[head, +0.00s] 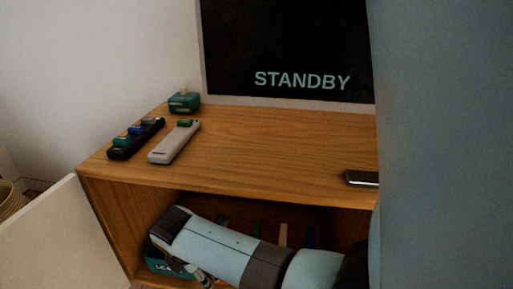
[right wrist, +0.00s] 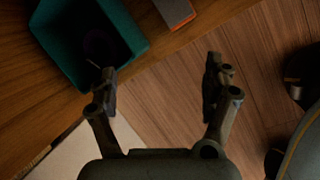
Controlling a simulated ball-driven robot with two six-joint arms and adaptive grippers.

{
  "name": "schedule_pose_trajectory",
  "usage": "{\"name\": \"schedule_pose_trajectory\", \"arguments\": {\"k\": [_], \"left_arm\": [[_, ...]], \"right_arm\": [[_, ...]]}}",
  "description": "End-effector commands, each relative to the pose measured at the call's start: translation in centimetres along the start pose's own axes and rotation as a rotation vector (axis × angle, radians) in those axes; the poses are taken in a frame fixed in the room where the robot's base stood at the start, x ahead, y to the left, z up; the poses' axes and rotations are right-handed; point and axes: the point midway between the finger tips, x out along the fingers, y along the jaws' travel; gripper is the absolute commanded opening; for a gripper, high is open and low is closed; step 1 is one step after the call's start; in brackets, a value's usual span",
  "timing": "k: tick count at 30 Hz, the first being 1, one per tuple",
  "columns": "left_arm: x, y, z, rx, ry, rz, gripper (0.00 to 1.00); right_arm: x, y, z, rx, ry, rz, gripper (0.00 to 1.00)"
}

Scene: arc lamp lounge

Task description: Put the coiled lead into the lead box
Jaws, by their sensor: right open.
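The teal lead box (head: 155,262), its label partly covered, stands in the cabinet's lower compartment at the left. It also shows in the right wrist view (right wrist: 62,50), at the upper left, open towards the camera. A dark rounded shape (right wrist: 98,44) lies inside it and looks like the coiled lead, but it is too dim to be sure. My right gripper (right wrist: 163,85) is open, with nothing visible between its fingers. Its left fingertip overlaps the box's near edge in the picture. In the head view my right arm hides much of the box. My left gripper is out of view.
The wooden cabinet (head: 290,165) has an open white door (head: 60,240) at the left.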

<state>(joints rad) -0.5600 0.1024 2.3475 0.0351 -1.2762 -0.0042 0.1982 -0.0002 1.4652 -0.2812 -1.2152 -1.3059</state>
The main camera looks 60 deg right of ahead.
Motion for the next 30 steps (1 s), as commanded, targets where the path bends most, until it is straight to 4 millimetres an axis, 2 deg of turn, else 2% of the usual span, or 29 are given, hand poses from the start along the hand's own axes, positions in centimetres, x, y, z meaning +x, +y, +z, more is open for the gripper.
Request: {"name": "schedule_pose_trajectory", "arguments": {"k": [1,3,6,10,13,16,30], "left_arm": [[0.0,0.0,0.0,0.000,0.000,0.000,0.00],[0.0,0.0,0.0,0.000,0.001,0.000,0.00],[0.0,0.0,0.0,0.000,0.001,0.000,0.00],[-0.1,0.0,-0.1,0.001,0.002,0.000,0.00],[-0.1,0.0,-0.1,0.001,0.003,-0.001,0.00],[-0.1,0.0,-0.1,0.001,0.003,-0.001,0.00],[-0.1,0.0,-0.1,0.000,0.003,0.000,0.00]], "right_arm": [[-1.1,-3.8,1.1,0.177,0.023,-0.005,0.83],[-3.5,-7.9,2.1,0.444,0.065,-0.015,0.83],[-7.7,-12.6,3.0,0.780,0.125,-0.046,0.83],[-12.9,-16.6,3.6,1.100,0.182,-0.105,0.83],[-15.5,-18.1,3.8,1.245,0.208,-0.141,0.83],[-16.7,-18.7,3.8,1.312,0.219,-0.159,0.83],[-16.8,-18.7,3.8,1.323,0.221,-0.160,0.83]]}}
